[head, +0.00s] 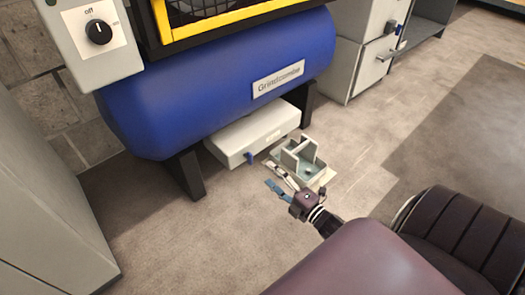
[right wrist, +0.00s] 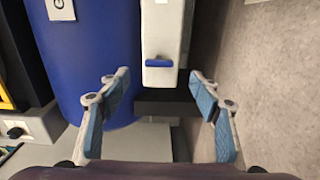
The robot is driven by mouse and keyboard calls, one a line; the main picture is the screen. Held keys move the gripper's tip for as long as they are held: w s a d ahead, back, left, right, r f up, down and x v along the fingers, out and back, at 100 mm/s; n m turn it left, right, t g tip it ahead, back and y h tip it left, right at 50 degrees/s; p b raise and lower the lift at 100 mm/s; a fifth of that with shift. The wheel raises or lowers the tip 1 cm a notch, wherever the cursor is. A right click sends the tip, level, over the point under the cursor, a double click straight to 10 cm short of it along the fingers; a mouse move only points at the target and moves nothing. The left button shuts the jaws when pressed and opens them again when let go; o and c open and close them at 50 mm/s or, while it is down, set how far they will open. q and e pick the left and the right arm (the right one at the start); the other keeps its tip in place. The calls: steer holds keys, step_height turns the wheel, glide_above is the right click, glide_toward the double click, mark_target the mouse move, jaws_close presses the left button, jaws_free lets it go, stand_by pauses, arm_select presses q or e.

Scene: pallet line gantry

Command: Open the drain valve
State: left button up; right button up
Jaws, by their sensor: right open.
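A small blue lever (head: 249,158) sticks out of the front end of a white box (head: 252,132) under the blue tank; it looks like the drain valve's handle. In the right wrist view the lever (right wrist: 159,63) lies crosswise on the end face of the white box (right wrist: 160,20). My right gripper (head: 271,176) is open and empty, low near the floor. Its fingers (right wrist: 160,85) are spread on either side of the lever's line, and the lever appears ahead of them, not touched. My left gripper is in neither view.
The blue tank (head: 215,75) stands on black legs (head: 185,174) around the box. A control box with a black knob (head: 99,32) is at upper left. Floor is clear at the right.

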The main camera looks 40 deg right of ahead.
steer(key=shift+s+d, duration=0.1)
steer(key=shift+s, duration=1.25)
